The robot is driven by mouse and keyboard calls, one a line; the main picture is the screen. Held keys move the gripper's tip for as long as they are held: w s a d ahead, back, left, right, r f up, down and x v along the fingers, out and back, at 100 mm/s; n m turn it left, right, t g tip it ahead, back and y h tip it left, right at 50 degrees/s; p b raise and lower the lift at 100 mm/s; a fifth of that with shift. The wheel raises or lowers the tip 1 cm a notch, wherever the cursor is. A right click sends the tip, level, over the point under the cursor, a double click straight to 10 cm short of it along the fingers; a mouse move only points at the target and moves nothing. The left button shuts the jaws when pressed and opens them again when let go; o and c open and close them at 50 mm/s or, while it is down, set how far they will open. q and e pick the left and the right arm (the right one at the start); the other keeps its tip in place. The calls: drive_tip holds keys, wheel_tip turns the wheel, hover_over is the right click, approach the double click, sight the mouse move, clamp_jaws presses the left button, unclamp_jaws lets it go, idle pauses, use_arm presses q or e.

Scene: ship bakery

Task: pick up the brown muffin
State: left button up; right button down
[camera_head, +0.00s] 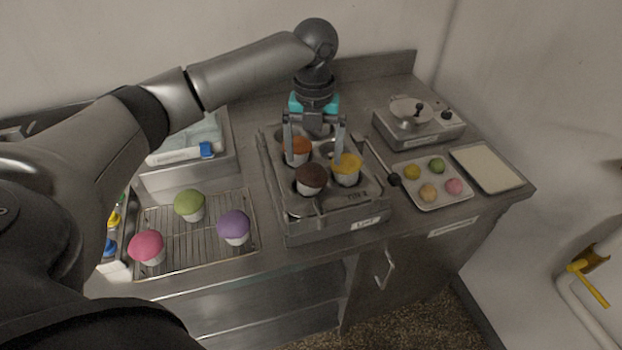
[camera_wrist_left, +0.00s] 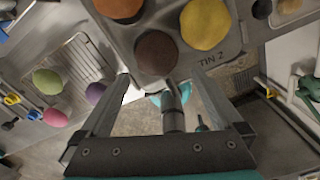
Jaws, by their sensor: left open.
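The brown muffin (camera_head: 311,178) sits in a near cup of the grey muffin tin (camera_head: 300,232), its dark top showing. In the left wrist view the brown muffin (camera_wrist_left: 156,53) lies beyond the fingertips, roughly between their lines. My left gripper (camera_head: 314,152) is open and empty, pointing down over the tin, with its fingers behind the brown muffin in the head view. An orange muffin (camera_head: 298,148) and a yellow muffin (camera_head: 346,167) sit in neighbouring cups, close to the fingers. A teal and grey part, perhaps of my right arm, shows in the wrist view; its jaws are not clear.
A wire rack (camera_head: 190,240) with green, purple and pink muffins is at left. At right are a small tray (camera_head: 440,200) of coloured balls, a pale board (camera_head: 487,168) and a scale-like device (camera_head: 425,135). A wall stands behind the counter.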

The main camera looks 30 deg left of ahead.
sight(312, 169)
use_arm(q)
drive_tip(key=shift+w+a+f, duration=0.1)
drive_tip(key=shift+f, duration=1)
drive_tip(key=shift+w+a+f, duration=0.1)
drive_tip(key=shift+a+f, duration=0.05)
drive_tip(key=shift+f, duration=1)
drive_tip(key=shift+w+a+f, duration=0.1)
drive_tip(key=shift+f, duration=1)
drive_tip(key=c, duration=0.7)
drive_tip(key=shift+c, duration=0.2)
drive_tip(key=shift+r, duration=0.2)
